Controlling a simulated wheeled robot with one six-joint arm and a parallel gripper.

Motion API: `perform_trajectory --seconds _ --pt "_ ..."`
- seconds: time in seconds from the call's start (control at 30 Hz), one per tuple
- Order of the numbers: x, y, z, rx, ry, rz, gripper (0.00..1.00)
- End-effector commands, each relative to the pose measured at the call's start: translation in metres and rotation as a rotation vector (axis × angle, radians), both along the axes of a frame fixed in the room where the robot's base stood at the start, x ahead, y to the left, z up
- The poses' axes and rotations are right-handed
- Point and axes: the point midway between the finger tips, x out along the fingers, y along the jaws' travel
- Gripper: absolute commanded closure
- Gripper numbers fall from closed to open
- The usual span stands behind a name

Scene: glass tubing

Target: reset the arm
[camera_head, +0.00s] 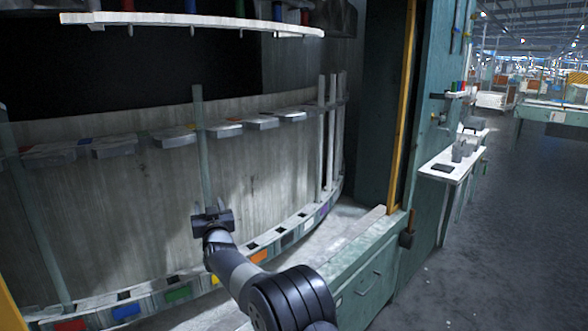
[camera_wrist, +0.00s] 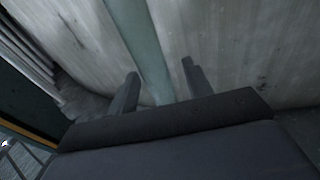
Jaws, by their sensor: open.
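My gripper (camera_head: 212,214) is at the end of my dark arm, low in front of the curved wooden back wall. In the wrist view its two dark fingers (camera_wrist: 159,72) stand apart. A pale green upright tube (camera_wrist: 143,50) runs between and beyond them, nearer the left finger in that picture. In the head view this tube (camera_head: 203,150) rises above my gripper past the middle row of holders. Its lower part is hidden by my gripper. I cannot tell whether either finger touches it.
Another green tube (camera_head: 38,225) stands at left, and pale uprights (camera_head: 327,135) stand at right. A curved lower rail (camera_head: 180,293) carries coloured squares. A white shelf (camera_head: 190,20) crosses above. A green drawer cabinet (camera_head: 365,280) stands at lower right. Open floor (camera_head: 500,240) lies farther right.

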Motion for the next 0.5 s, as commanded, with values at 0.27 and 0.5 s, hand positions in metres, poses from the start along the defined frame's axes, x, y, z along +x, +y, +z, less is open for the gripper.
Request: perform_trajectory --seconds 0.27,0.5 --pt "0.0 0.0 0.038 0.0 0.0 0.0 0.52" --pt "-0.004 -0.003 0.055 0.0 0.001 0.0 0.52"
